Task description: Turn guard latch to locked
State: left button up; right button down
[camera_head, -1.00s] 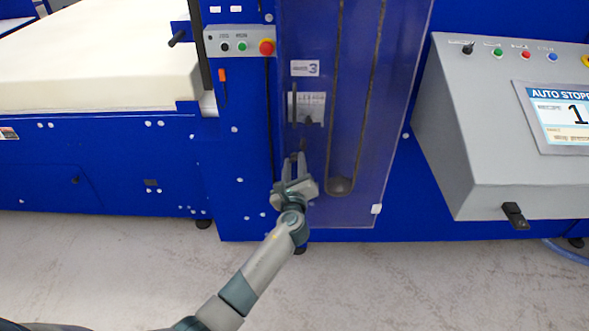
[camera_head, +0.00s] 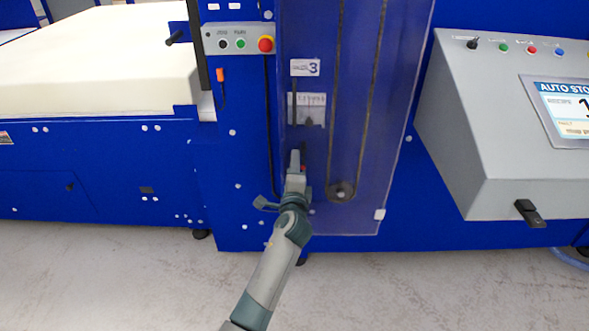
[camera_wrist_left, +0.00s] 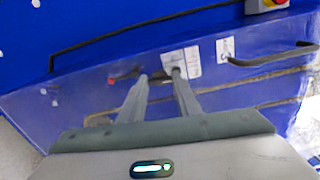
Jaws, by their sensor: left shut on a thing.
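My left gripper (camera_head: 298,156) reaches up to the low left part of the clear guard door (camera_head: 362,150). In the left wrist view its two fingertips (camera_wrist_left: 161,76) are close together, with a small dark piece between them, the guard latch (camera_wrist_left: 161,78). The latch is mostly covered by the fingers, so its exact angle is hard to tell. A small red mark (camera_head: 304,168) shows just right of the fingers, and it also shows in the left wrist view (camera_wrist_left: 113,80). My right gripper is not in view.
A dark door handle (camera_wrist_left: 270,58) stands out from the guard. A button box with a red stop knob (camera_head: 265,44) is at upper left. A grey console (camera_head: 490,130) projects on the right. White foam (camera_head: 100,60) lies on the left bed.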

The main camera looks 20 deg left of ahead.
pick_arm(q)
jog(key=shift+n, duration=0.6)
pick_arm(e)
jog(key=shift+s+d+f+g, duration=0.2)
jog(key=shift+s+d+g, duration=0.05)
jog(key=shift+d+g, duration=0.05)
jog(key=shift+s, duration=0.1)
pick_arm(q)
jog(key=o, duration=1)
jog(key=shift+o, duration=0.2)
jog(key=b+v, duration=0.1)
jog(key=v, duration=1.6)
jog(key=shift+s+b, duration=0.2)
jog(key=shift+b, duration=0.15)
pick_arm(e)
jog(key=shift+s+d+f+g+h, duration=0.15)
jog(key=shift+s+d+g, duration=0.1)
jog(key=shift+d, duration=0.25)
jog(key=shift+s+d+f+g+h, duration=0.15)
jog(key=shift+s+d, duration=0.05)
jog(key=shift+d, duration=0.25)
